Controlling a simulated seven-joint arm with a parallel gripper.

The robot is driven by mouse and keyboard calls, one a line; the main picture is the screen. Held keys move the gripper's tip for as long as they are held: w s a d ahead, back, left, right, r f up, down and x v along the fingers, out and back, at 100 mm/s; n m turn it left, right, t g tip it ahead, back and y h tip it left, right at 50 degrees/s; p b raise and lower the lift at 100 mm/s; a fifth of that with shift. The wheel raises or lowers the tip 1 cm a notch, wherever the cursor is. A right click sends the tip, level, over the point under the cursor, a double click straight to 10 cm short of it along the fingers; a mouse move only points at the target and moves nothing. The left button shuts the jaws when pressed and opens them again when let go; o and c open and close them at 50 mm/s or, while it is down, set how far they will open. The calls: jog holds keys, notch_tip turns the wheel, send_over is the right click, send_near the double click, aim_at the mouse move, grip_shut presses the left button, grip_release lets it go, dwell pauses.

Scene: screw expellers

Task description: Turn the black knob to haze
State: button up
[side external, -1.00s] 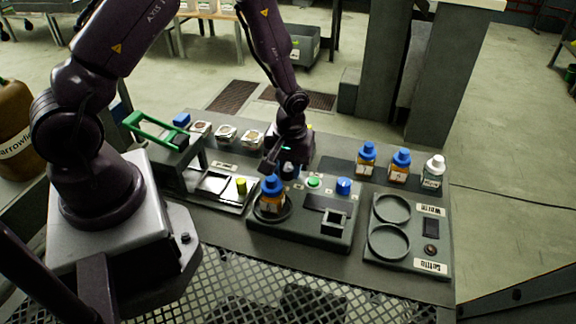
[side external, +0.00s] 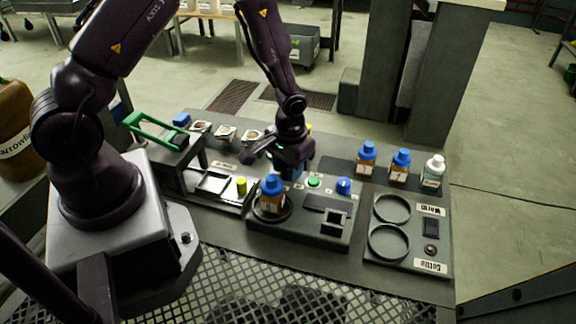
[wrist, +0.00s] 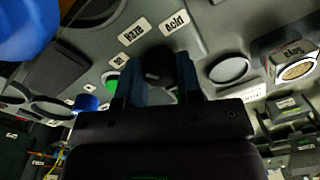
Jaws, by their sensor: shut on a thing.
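The black knob (wrist: 158,66) sits between the two fingers of my gripper (wrist: 161,82) in the wrist view, and the gripper is shut on it. A "Haze" label (wrist: 133,32) and an "Acid" label (wrist: 174,23) lie on the panel beyond the knob. The knob's pointer direction cannot be made out. In the side view my gripper (side external: 291,172) is down at the back of the dark panel (side external: 300,232), and its body hides the knob.
A blue-capped brown bottle (side external: 272,196) stands on the panel's left, close to my gripper. A green button (side external: 313,182) and a blue knob (side external: 344,186) are to the right. Several bottles stand behind at right. A green-handled device (side external: 160,133) is at left.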

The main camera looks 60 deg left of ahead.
jog(key=m, duration=0.5)
jog(key=shift+m, duration=0.4)
jog(key=shift+s, duration=0.1)
dwell(0.3)
jog(key=o, duration=0.9)
jog(key=shift+o, duration=0.2)
notch_tip(320, 180, up, 13)
jog(key=shift+d, duration=0.3)
